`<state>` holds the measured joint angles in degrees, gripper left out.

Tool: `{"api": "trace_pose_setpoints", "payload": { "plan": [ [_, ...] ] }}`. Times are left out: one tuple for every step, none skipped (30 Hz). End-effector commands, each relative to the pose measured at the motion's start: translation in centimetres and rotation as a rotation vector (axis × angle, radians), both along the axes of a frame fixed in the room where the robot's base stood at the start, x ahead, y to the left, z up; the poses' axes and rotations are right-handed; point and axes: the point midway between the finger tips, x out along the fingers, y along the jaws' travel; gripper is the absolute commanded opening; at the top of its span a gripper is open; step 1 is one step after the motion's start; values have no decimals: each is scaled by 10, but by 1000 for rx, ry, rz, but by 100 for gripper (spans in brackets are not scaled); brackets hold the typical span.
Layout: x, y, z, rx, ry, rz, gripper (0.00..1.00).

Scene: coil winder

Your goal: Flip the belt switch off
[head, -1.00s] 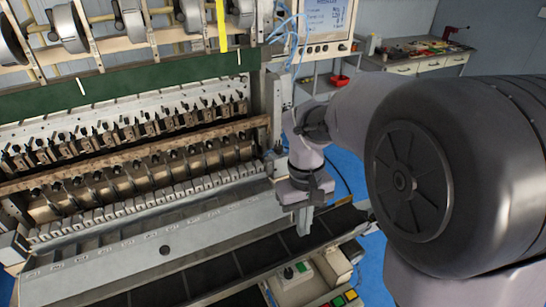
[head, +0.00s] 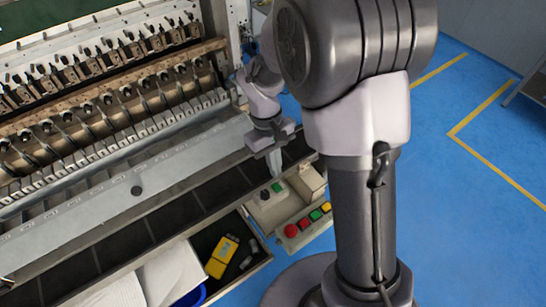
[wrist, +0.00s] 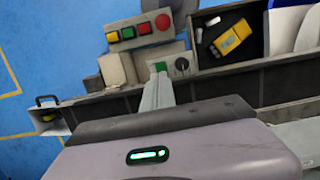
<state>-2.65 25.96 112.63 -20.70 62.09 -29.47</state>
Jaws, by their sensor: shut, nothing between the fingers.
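A small grey control box (head: 267,210) stands at the front edge of the conveyor belt (head: 187,218). It carries a green switch (head: 277,187) and a black knob (head: 264,194); I cannot tell for sure which is the belt switch. Both also show in the wrist view, the green switch (wrist: 160,66) left of the black knob (wrist: 181,63). My gripper (head: 276,168) is shut and empty, pointing down just above the green switch. In the wrist view its fingertips (wrist: 160,80) end right at the green switch's lower edge; whether they touch is unclear.
A panel with red, yellow and green buttons (head: 308,223) sits beside the box. A dark tray (head: 247,268) holds a yellow meter (head: 222,257). White sheets and a blue bin lie further left. The coil winder (head: 110,120) stands behind the belt. Blue floor is clear at right.

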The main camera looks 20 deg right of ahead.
Motion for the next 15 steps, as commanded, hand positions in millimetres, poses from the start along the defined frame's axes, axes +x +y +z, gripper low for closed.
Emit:
{"api": "trace_pose_setpoints", "payload": {
  "plan": [
    [-3, -1, -14, 0, 3, 0, 0],
    [-4, -1, -20, 0, 3, -1, 0],
    [-5, -2, -28, -1, 3, -1, 0],
    [-6, -2, -32, -1, 3, -1, 0],
    [-8, -2, -37, -1, 3, -1, 0],
    [-8, -3, -42, 0, 1, 0, 0],
    [-9, -3, -45, 0, 1, 0, 0],
    [-9, -3, -47, -1, 1, -1, 0],
    [-10, -3, -50, -1, 1, -1, 0],
    [-10, -3, -52, 0, 0, -1, 0],
    [-11, -4, -53, 0, 0, -1, 0],
    [-11, -4, -54, 0, 0, -1, 0],
    [-11, -4, -54, 0, 0, -1, 0],
    [-11, -4, -54, 0, 0, -1, 0],
    [-11, -4, -54, 0, 0, -1, 0]
  ]
}}
